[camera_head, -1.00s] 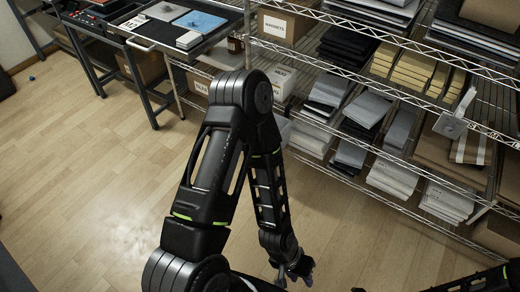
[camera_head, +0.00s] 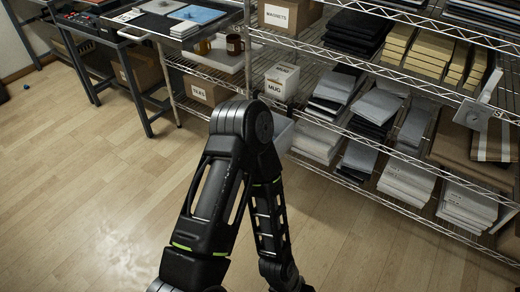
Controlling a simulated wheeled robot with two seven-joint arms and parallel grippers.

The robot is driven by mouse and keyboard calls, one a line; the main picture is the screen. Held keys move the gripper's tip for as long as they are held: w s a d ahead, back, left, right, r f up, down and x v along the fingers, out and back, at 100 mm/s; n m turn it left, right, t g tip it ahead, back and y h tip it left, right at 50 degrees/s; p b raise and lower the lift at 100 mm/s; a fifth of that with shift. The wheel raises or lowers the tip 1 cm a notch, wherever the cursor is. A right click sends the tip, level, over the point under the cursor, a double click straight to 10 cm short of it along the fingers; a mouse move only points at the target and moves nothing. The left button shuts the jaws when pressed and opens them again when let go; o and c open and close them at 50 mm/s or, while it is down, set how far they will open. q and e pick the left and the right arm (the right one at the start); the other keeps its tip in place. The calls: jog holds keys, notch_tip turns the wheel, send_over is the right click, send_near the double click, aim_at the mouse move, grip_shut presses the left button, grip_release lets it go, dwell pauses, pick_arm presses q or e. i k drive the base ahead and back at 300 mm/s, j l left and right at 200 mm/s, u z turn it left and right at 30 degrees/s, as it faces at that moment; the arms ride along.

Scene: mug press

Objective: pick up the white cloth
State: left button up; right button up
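I cannot pick out a white cloth for certain. A pale flat sheet (camera_head: 162,6) lies on the dark table at the top left, beside a blue sheet (camera_head: 197,14) and a small white block (camera_head: 184,29). Pale folded stacks (camera_head: 407,180) lie on the lower shelf at the right. My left arm rises from the bottom centre and bends down to the bottom edge; its gripper is cut off below the picture. My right gripper is out of view.
A wire shelf rack (camera_head: 400,152) runs along the right, with a white MUG box (camera_head: 282,83), a MAGNETS carton (camera_head: 277,15) and a dark mug (camera_head: 235,44). A white piece (camera_head: 480,105) hangs at the rack's front. The wooden floor (camera_head: 90,200) at left is clear.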

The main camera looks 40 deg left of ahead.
aim_at(181, 31)
jog(key=u, duration=1.7)
